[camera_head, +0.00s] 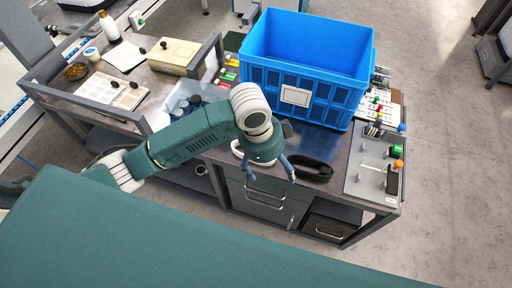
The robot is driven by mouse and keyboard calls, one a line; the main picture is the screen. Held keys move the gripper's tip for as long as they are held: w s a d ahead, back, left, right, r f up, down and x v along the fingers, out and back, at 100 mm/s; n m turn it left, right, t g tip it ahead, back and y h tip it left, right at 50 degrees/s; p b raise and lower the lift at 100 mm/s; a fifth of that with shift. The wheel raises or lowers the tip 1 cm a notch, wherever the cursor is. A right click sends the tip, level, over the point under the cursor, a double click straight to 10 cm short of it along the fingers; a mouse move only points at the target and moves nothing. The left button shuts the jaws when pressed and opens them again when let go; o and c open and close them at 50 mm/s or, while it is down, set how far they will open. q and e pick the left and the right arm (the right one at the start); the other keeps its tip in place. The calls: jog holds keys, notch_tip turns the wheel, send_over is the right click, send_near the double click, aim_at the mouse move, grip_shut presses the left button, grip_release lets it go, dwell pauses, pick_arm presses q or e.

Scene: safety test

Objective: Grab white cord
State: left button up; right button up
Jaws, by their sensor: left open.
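A white loop, which looks like the white cord (237,149), lies on the grey metal worktop near its front edge, partly hidden behind my left gripper. My left gripper (268,173) is open, fingers pointing down, over the front edge of the worktop. Its left finger is close to the loop; I cannot tell whether they touch. Nothing shows between the fingers. My right gripper is not in view.
A large blue crate (309,43) stands behind my gripper. A black object (310,168) lies just right of the fingers. A grey panel with buttons (371,171) is at the right end. Drawers (265,204) sit below the worktop. A cream box (173,55) stands at the back left.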

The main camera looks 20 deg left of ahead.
pick_arm(q)
jog(key=w+a+r+m+y, duration=0.2)
jog(key=w+a+r, duration=0.2)
jog(key=w+a, duration=0.3)
jog(key=shift+g, duration=0.5)
jog(key=f, duration=0.1)
jog(key=a+f, duration=0.1)
jog(key=f, duration=0.3)
jog(key=shift+s+a+f, duration=0.1)
jog(key=shift+s+a, duration=0.3)
jog(key=shift+w+d+f+p, duration=0.15)
jog(key=shift+f+p, duration=0.2)
jog(key=shift+f, duration=1.05)
jog(key=shift+w+d+f+p, duration=0.15)
jog(key=shift+f+p, duration=0.2)
jog(key=shift+f, duration=1)
jog(key=c, duration=1.3)
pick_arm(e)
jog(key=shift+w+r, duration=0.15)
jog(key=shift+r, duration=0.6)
